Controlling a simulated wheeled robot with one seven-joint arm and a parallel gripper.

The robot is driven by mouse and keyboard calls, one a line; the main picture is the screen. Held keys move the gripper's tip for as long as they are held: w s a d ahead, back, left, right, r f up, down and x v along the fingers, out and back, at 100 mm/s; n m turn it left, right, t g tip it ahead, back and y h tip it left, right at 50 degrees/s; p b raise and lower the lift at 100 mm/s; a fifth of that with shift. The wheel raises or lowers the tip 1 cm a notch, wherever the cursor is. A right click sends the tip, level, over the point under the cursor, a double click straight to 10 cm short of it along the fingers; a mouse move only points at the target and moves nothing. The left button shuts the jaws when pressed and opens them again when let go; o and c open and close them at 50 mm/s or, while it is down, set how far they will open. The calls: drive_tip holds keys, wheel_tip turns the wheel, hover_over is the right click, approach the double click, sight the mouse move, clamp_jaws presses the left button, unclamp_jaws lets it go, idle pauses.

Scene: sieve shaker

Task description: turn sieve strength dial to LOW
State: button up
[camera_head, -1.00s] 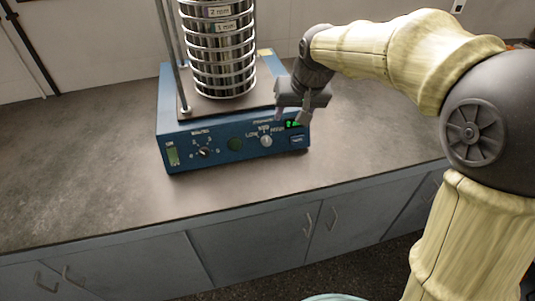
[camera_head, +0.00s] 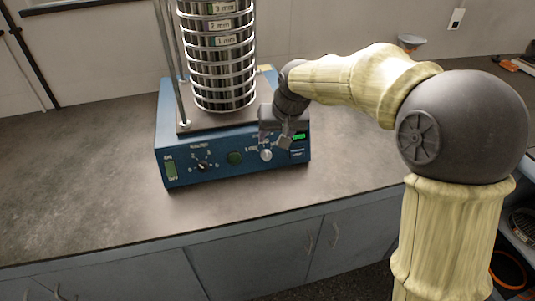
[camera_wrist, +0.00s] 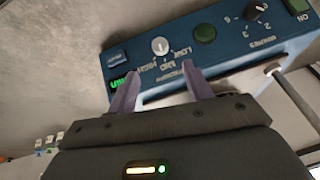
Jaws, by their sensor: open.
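The sieve shaker's blue base (camera_head: 180,172) stands on the counter, with its control panel facing me. The light strength dial (camera_head: 266,155) is at the panel's right half; it also shows in the wrist view (camera_wrist: 160,46), where LOW, MID and HIGH are printed around it. Its pointer seems to face roughly MID, but it is too small to be sure. My gripper (camera_head: 284,141) is just above and right of the dial in the head view. In the wrist view my gripper (camera_wrist: 160,72) is open and empty, its fingertips spread below the dial, apart from it.
A black minutes dial (camera_head: 202,166), a green round button (camera_head: 235,158) and a lit green display (camera_head: 299,137) share the panel. The sieve stack (camera_head: 222,60) rises behind, close to my wrist. The counter (camera_head: 90,170) left of the shaker is clear.

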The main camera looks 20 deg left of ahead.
sight(267, 154)
drive_tip(key=b+x, duration=0.1)
drive_tip(key=x, duration=1)
drive_tip(key=shift+f, duration=0.1)
drive_tip(key=shift+c, duration=0.2)
drive_tip(key=c, duration=0.9)
